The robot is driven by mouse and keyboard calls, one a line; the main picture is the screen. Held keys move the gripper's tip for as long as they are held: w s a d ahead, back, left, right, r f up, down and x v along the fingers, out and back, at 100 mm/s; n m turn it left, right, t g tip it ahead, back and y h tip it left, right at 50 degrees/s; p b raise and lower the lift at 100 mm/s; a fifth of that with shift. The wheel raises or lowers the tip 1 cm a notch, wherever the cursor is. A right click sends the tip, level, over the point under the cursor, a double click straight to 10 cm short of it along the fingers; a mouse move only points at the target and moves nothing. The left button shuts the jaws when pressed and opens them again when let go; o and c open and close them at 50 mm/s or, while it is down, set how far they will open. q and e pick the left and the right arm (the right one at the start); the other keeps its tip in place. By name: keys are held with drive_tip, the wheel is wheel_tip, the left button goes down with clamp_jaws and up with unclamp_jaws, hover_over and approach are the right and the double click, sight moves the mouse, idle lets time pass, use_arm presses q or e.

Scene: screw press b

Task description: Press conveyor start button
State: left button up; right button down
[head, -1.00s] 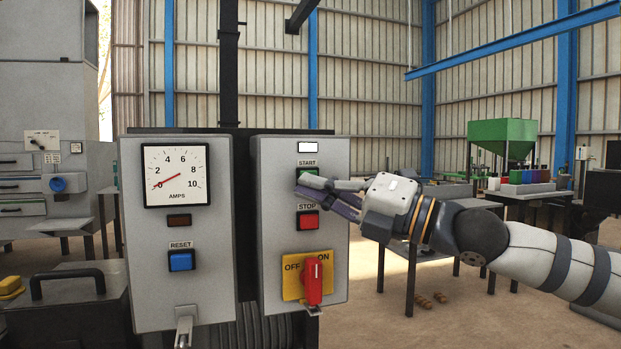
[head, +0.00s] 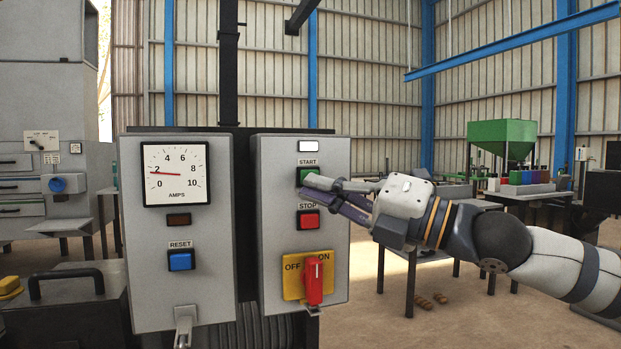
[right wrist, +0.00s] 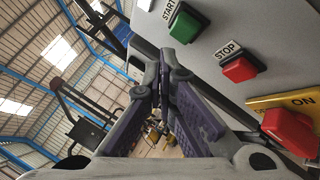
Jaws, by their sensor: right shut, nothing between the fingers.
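The green START button (head: 309,175) sits near the top of the right grey control box (head: 265,235); it also shows in the right wrist view (right wrist: 185,24). My right gripper (head: 306,186) is shut and empty, with its fingertips in front of the box just beside and below the green button, partly covering it in the head view. In the right wrist view a small gap seems to lie between the fingertips and the button. The red STOP button (head: 309,219) is below. My left gripper is not in view.
A red switch on a yellow OFF/ON plate (head: 293,290) sits low on the right box. The left box has an amps gauge (head: 176,174) and a blue RESET button (head: 181,261). A dark case (head: 70,310) stands at lower left.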

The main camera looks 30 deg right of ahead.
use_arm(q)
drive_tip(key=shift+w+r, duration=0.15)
use_arm(e)
drive_tip(key=s, duration=0.2)
drive_tip(key=s+a, duration=0.1)
drive_tip(key=s, duration=0.1)
drive_tip(key=shift+s, duration=0.1)
idle(0.4)
